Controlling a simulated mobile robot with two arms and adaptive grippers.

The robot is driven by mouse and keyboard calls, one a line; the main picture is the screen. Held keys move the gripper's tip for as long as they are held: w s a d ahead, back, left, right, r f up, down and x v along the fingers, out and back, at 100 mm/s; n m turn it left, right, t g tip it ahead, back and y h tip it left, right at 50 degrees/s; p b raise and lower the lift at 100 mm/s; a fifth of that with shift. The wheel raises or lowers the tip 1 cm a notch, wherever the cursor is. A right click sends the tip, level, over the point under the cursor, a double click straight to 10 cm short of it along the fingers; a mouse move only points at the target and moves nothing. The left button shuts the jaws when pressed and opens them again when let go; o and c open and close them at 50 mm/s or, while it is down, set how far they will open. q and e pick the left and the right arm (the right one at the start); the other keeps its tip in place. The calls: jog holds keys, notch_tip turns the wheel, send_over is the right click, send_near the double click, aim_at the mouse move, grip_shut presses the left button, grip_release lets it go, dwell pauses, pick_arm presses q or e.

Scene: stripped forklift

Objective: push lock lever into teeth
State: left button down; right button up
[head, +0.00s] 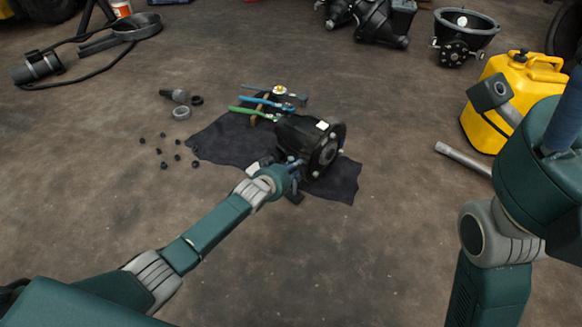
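A black machine part (298,136) with a round flange on its right side lies on a dark cloth (222,142) on the floor. My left arm reaches in from the lower left, and its gripper (294,182) is at the near side of this part. The fingers are small, dark and partly lost against the part, so I cannot tell whether they touch it or are open. I cannot make out a lock lever or teeth at this size.
Tools with green (249,112) and blue (262,101) handles lie behind the part. Several small dark nuts (163,152) and a ring (181,113) lie left. A yellow jerrycan (508,82) and a metal tube (462,158) are at right. The near floor is clear.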

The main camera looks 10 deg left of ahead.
pick_arm(q)
jog(key=shift+w+r, duration=0.1)
jog(key=shift+r, duration=0.1)
jog(key=c, duration=1.6)
grip_release()
jog(key=shift+o, duration=1)
jog(key=shift+d+f, duration=0.1)
jog(key=shift+f, duration=0.05)
jog(key=shift+s, duration=0.45)
jog(key=v, duration=1.1)
jog(key=shift+r, duration=0.25)
